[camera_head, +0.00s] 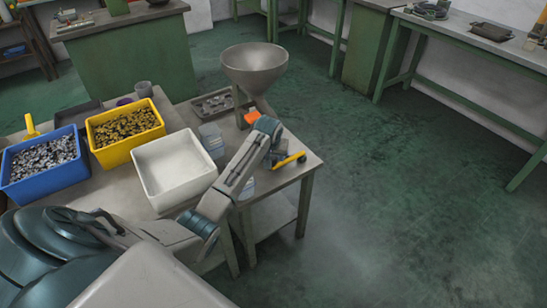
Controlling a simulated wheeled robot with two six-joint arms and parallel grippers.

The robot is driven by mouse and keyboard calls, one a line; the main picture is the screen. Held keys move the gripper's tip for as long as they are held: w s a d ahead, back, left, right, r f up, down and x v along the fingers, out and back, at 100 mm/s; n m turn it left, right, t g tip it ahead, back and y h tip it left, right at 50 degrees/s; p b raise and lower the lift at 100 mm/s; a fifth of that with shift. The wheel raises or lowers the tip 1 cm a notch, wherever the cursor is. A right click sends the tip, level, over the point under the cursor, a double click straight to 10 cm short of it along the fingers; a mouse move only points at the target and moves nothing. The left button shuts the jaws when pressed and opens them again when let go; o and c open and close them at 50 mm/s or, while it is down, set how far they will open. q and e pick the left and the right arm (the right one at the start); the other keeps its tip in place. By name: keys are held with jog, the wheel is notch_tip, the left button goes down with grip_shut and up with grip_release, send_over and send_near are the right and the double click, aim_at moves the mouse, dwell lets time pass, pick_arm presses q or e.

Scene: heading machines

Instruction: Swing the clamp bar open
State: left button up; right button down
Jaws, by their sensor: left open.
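I cannot make out a clamp bar for certain in this view. My left arm comes in from the lower left and reaches over the table (128,178). Its left gripper (277,157) is small and partly hidden by my own wrist, near the table's right end. It is open, and I see nothing held in it. A yellow bar-like piece (290,160) with dark ends lies right beside it; I cannot tell whether they touch. An orange piece (252,117) shows just behind my wrist, below the grey funnel (254,65). My right gripper is not in view.
A blue bin (45,180) of grey parts, a yellow bin (127,145) of brass-coloured parts and an empty white bin (172,170) stand on the table. A clear tub (211,138) stands near my forearm. The green floor (400,200) to the right is free.

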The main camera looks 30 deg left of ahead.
pick_arm(q)
jog(key=shift+x, duration=1)
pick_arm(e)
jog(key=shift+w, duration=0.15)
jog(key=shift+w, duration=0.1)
pick_arm(q)
grip_shut()
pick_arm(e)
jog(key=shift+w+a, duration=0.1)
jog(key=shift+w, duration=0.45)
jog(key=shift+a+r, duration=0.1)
